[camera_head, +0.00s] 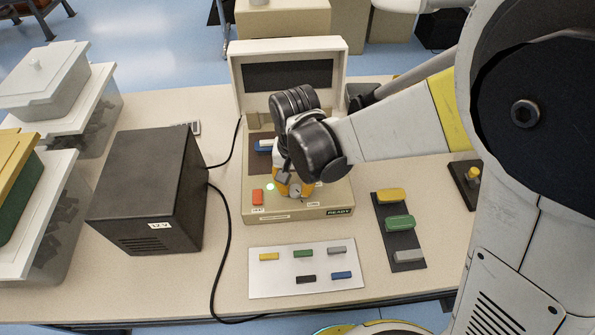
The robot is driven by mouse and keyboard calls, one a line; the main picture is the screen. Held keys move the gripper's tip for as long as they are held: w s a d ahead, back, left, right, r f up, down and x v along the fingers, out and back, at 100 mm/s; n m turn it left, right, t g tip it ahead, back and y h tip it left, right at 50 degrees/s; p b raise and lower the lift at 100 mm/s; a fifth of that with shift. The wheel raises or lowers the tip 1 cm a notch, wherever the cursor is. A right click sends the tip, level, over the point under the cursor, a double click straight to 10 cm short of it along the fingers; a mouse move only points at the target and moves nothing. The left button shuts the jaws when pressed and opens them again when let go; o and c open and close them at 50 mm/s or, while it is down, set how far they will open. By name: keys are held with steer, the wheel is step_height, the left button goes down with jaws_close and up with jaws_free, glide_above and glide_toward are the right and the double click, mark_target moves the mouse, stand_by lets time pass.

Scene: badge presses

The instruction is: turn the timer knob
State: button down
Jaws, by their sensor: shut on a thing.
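The badge press (237,111) stands in the middle of the table with its lid raised at the back. My gripper (294,188) points down at the front panel of the press, right of the light. It is shut on the timer knob (295,190), which shows only in part beneath the fingers. Much of the knob and the fingertips is hidden by my wrist. A blue badge piece (262,146) lies on the dark bed behind.
A black power box (150,190) stands left, its cable running along the table. A white plate (290,290) with several coloured bars lies in front. A dark strip (388,215) with three badges is at right. Clear bins (90,110) fill the left edge.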

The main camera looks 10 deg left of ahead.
mark_target(295, 189)
steer(key=shift+m, duration=0.5)
steer(key=c, duration=1.1)
jaws_free()
step_height(295, 189, up, 12)
